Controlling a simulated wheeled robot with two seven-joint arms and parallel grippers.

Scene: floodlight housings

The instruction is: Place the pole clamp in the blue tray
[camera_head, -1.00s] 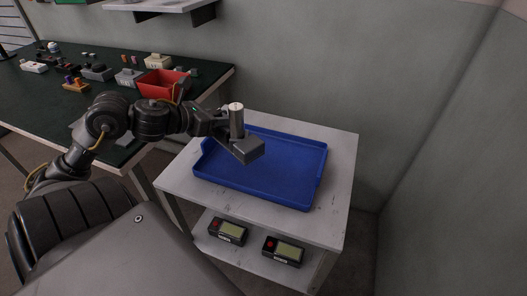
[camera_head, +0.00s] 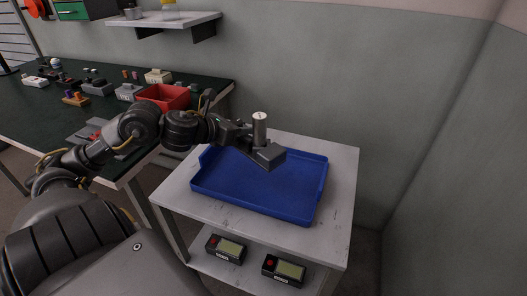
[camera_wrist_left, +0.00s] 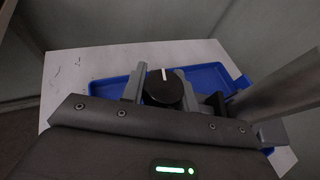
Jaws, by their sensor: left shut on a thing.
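The pole clamp (camera_head: 260,131) appears as a grey upright cylinder with a pale top, held at the end of my left arm. In the left wrist view a dark round end with a white line (camera_wrist_left: 163,88) sits between the grey fingers. My left gripper (camera_head: 262,150) is shut on it, above the back part of the blue tray (camera_head: 225,193). A grey block shows under the cylinder; I cannot tell whether it is a finger or part of the clamp. The tray looks empty where visible. My right gripper is out of view.
The tray lies on a white two-level stand (camera_head: 338,190), with two dark meters on its lower shelf. A dark green bench (camera_head: 50,118) at left carries a red bin (camera_head: 163,97) and several small parts. Grey walls close the back and right.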

